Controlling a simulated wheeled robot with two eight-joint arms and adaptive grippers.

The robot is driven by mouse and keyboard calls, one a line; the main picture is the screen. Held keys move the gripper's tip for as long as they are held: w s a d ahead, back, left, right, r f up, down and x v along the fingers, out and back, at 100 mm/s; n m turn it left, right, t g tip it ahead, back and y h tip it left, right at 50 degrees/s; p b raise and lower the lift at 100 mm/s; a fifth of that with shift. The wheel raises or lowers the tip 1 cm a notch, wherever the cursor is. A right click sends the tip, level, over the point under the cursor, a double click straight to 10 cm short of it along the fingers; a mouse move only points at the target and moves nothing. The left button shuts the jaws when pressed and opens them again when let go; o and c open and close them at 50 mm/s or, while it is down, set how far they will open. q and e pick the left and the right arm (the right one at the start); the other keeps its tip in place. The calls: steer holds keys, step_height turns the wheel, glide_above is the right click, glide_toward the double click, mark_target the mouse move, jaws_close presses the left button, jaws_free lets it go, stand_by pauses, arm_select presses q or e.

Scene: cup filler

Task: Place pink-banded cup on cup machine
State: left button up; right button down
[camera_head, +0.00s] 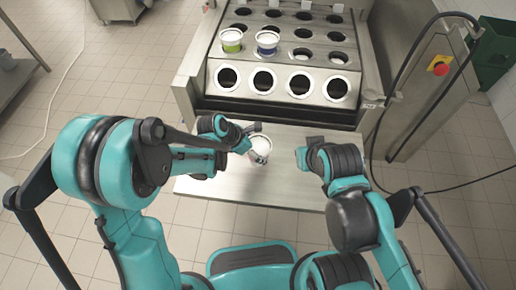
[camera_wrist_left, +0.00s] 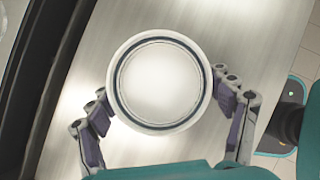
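A white cup (camera_head: 261,146) stands on the steel shelf (camera_head: 230,190) in front of the cup machine (camera_head: 285,105). The wrist view shows this cup (camera_wrist_left: 160,82) from above as a white disc with a dark ring; its band colour is unclear. My left gripper (camera_head: 254,141) has one finger on each side of the cup. In the wrist view its fingers (camera_wrist_left: 163,95) are spread wide, just outside the rim, with no clear grip. My right gripper (camera_head: 303,157) is right of the cup, over the shelf; its fingers are too obscured to judge.
A green-banded cup (camera_head: 231,40) and a blue-banded cup (camera_head: 267,42) sit in machine holes. The front-row holes (camera_head: 264,81) look empty. A control box with a red button (camera_head: 439,68) and a black cable stand at right.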

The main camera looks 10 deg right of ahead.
arm_select(q)
steer(key=shift+o, duration=1.4)
steer(key=shift+r, duration=0.1)
steer(key=shift+r+p, duration=0.25)
steer(key=shift+p, duration=0.05)
steer(key=p+v, duration=0.4)
steer(key=v, duration=0.8)
steer(key=s+a+r+m+t+y, duration=0.2)
steer(key=s+a+r+m+y, duration=0.1)
steer(key=a+m, duration=0.6)
steer(key=s+a+r+m+t+y, duration=0.3)
steer(key=s+a+r+m, duration=0.3)
steer(key=a+m, duration=0.4)
steer(key=s+m, duration=0.1)
steer(key=m, duration=0.1)
steer(key=shift+a+m, duration=0.2)
steer(key=shift+m, duration=0.1)
steer(key=shift+s+r, duration=0.1)
